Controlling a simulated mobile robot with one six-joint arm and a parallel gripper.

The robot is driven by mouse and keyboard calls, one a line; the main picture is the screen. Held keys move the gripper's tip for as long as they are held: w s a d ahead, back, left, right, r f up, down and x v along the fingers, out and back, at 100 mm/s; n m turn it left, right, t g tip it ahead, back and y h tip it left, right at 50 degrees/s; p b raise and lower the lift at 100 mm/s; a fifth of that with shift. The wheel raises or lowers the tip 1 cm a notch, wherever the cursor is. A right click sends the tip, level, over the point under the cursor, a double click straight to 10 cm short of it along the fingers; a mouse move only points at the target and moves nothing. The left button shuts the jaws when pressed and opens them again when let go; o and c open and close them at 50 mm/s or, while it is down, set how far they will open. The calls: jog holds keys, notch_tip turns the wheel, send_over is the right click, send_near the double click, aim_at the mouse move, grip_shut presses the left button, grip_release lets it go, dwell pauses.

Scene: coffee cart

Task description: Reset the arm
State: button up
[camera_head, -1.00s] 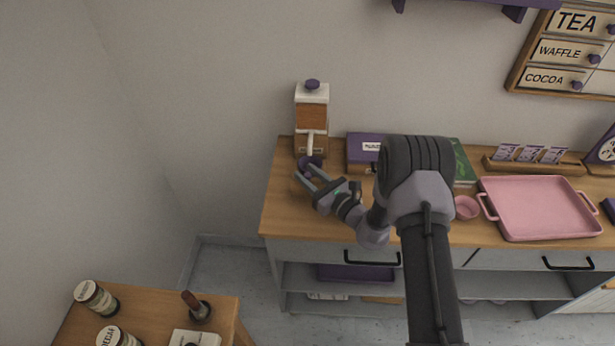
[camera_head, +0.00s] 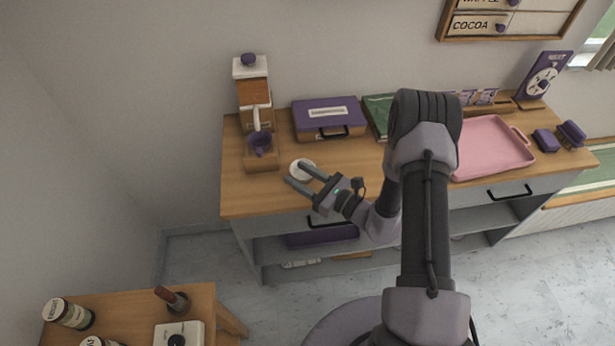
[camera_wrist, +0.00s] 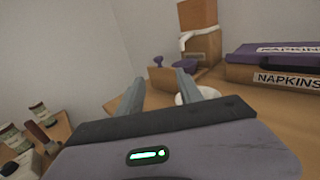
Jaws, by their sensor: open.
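My gripper (camera_head: 300,176) is open and empty over the front left part of the wooden counter (camera_head: 240,198). A small round white thing (camera_head: 302,168) lies on the counter by the far finger; the fingers partly cover it. In the wrist view the two fingers (camera_wrist: 160,92) stand apart with nothing between them, and the white thing (camera_wrist: 200,94) shows behind the right finger. A purple portafilter or cup (camera_head: 260,142) sits on a wooden stand in front of the grinder (camera_head: 254,88), beyond my gripper.
A purple napkin box (camera_head: 328,112) and a green book (camera_head: 379,112) stand along the wall. A pink tray (camera_head: 492,148) lies to the right of my arm. A low side table (camera_head: 135,300) with jars is at the lower left. Floor is open between them.

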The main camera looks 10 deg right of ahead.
jog(key=shift+v, duration=1.35)
jog(key=s+a+r+n+g+y+b, duration=0.2)
jog(key=s+a+r+n+g+y, duration=0.3)
jog(key=a+r+n+g, duration=0.55)
jog(key=s+r+n+g+h+b, duration=0.1)
jog(key=s+r+n+g+h, duration=0.35)
jog(key=s, duration=0.75)
jog(key=s+d+r+n+t+h+b, duration=0.2)
jog(key=s+d+r+n+t+h, duration=0.3)
jog(key=d+h, duration=0.5)
jog(key=s+n+t, duration=0.2)
jog(key=n, duration=0.1)
jog(key=shift+d+t+h+b, duration=0.3)
jog(key=shift+d+h+b, duration=0.05)
jog(key=shift+d, duration=0.05)
